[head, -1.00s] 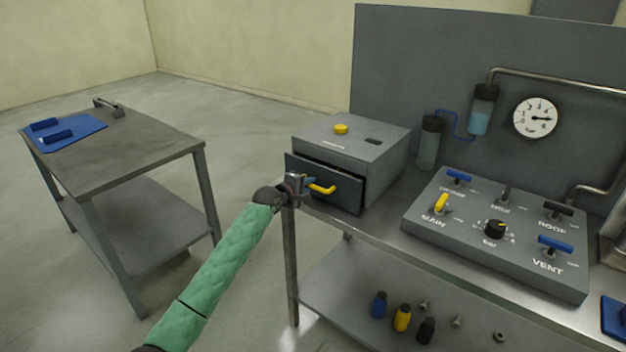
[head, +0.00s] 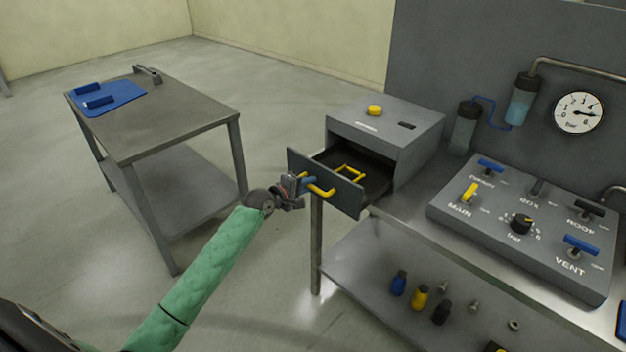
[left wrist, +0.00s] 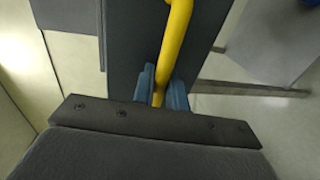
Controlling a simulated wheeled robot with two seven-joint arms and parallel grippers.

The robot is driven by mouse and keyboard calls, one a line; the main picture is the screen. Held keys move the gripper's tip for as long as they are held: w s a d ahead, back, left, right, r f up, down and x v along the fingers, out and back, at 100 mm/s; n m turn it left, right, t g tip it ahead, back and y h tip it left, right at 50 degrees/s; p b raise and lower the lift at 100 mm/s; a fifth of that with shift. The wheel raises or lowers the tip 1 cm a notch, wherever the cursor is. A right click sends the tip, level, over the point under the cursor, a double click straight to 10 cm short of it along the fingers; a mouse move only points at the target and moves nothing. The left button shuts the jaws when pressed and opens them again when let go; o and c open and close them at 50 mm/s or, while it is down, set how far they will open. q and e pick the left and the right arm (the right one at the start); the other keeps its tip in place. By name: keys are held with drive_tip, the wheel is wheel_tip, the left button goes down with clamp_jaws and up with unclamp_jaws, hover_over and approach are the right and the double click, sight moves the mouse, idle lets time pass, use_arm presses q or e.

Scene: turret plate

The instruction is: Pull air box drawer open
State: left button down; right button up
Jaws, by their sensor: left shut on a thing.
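The air box (head: 377,136) is a grey box on the bench, with a yellow button (head: 375,110) on top. Its drawer (head: 318,180) stands well out from the box, and a yellow item (head: 349,172) lies inside. My left gripper (head: 308,185) is shut on the yellow drawer handle (head: 322,191) at the front. In the left wrist view the blue fingers sit on both sides of the yellow handle (left wrist: 176,45), against the dark drawer front (left wrist: 132,35). My right gripper is not in view.
A control panel (head: 540,215) with blue, yellow and black levers is at the right. A gauge (head: 578,113) hangs on the back board. Several small bottles and fittings lie on the lower shelf (head: 372,268). A side table (head: 170,120) with a blue mat (head: 112,108) stands left, with open floor between.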

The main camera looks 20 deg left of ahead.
use_arm(q)
drive_tip(key=shift+s+f, duration=0.1)
drive_tip(key=c, duration=1.8)
unclamp_jaws()
